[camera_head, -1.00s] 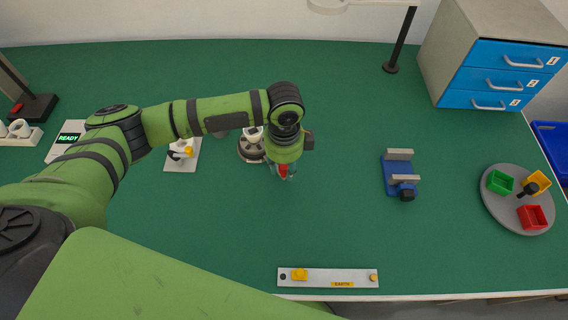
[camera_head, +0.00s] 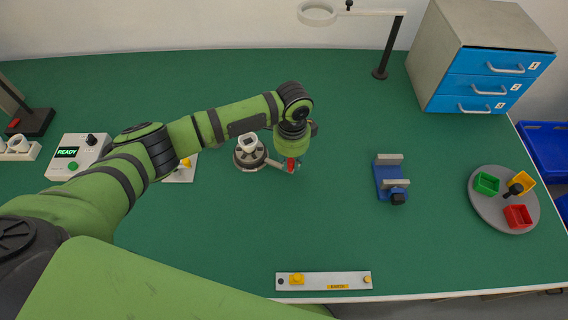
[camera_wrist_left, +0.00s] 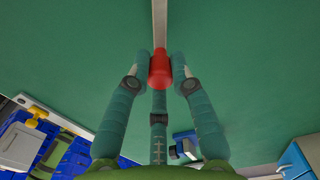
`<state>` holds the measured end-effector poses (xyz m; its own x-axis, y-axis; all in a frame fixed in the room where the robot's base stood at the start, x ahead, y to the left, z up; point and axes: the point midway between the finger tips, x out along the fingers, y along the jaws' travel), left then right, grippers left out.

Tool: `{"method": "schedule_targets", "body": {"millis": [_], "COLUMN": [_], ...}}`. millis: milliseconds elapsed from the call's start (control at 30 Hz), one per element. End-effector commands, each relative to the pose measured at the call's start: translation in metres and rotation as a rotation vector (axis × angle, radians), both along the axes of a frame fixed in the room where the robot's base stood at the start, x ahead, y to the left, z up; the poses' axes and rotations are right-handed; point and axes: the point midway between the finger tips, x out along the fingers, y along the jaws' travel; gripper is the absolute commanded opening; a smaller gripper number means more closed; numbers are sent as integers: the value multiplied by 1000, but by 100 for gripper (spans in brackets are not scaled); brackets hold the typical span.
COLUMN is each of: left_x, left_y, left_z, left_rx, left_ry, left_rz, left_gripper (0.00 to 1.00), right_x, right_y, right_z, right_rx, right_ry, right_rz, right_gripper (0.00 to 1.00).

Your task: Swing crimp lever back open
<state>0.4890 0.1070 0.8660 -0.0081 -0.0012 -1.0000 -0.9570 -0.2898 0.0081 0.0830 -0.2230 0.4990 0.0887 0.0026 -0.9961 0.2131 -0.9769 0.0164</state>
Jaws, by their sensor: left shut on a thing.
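The crimp lever is a light bar with a red grip (camera_head: 291,164). In the head view it sticks out to the right from a round grey crimp base (camera_head: 250,156) with a white top piece. My left gripper (camera_head: 292,168) points down at the lever's outer end. In the left wrist view my left gripper (camera_wrist_left: 160,68) has its fingers closed around the red grip (camera_wrist_left: 159,70), and the bar (camera_wrist_left: 159,22) runs away from it to the top edge. My right gripper is in neither view.
A blue vise (camera_head: 390,182) stands to the right, and a round grey tray (camera_head: 479,205) with coloured bins lies farther right. A flat strip (camera_head: 315,282) lies at the front edge. A READY box (camera_head: 78,156) is at left. Table between lever and vise is clear.

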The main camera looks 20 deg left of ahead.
Motion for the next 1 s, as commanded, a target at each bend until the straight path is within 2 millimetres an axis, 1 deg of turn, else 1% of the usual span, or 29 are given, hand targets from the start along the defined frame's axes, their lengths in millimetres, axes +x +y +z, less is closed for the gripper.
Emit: {"method": "schedule_targets", "body": {"millis": [33, 100, 300, 500, 700, 1000], "left_x": [6, 14, 36, 53, 64, 70], "left_y": [-5, -6, -5, -2, 2, 5], "left_z": [2, 1, 0, 0, 0, 1], "left_rx": [-7, -8, -7, -8, -8, -8], "left_ry": [1, 2, 1, 0, -2, -3], "left_rz": [45, 110, 284, 418, 506, 556], "left_gripper": [0, 0, 0, 0, 0, 0], "right_x": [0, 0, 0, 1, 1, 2], "right_y": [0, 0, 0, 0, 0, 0], "right_z": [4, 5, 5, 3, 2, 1], "right_rx": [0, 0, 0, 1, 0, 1], "right_ry": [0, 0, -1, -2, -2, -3], "right_rz": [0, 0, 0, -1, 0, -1], "right_gripper": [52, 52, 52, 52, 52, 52]}}
